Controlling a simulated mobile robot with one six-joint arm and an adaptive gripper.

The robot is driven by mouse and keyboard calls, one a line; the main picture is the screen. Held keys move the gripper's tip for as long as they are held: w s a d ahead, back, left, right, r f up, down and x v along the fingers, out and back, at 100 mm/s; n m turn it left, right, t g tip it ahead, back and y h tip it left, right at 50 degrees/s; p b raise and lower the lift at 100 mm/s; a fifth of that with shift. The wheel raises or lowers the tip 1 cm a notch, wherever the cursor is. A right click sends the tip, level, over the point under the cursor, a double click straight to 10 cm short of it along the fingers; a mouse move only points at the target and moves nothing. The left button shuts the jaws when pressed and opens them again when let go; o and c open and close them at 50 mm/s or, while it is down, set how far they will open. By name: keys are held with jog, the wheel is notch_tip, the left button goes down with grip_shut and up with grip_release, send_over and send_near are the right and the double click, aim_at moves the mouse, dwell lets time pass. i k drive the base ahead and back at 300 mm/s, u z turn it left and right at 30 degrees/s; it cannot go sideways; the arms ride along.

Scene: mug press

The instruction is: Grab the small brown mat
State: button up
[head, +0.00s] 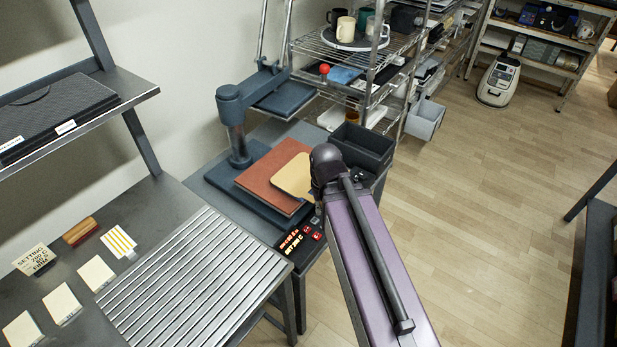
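A small tan-brown mat (291,178) with rounded corners lies flat on top of a larger reddish-brown mat (262,180) on the press's base. My arm's dark joint covers its right edge. The larger mat shows to the left and below. My arm reaches up from the bottom right and ends, in this view, at that joint beside the mats. My gripper does not show; it is hidden behind or below the arm, so whether it touches the mat cannot be told.
The press (239,125) has a blue-grey post behind the mats and a red-knobbed lever. A control panel (301,239) lies in front. A dark bin (362,146) stands just right of the mats.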

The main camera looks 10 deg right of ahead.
aim_at(295, 179)
jog(key=u, duration=1.55)
jog(key=k, duration=0.75)
jog(key=z, duration=1.35)
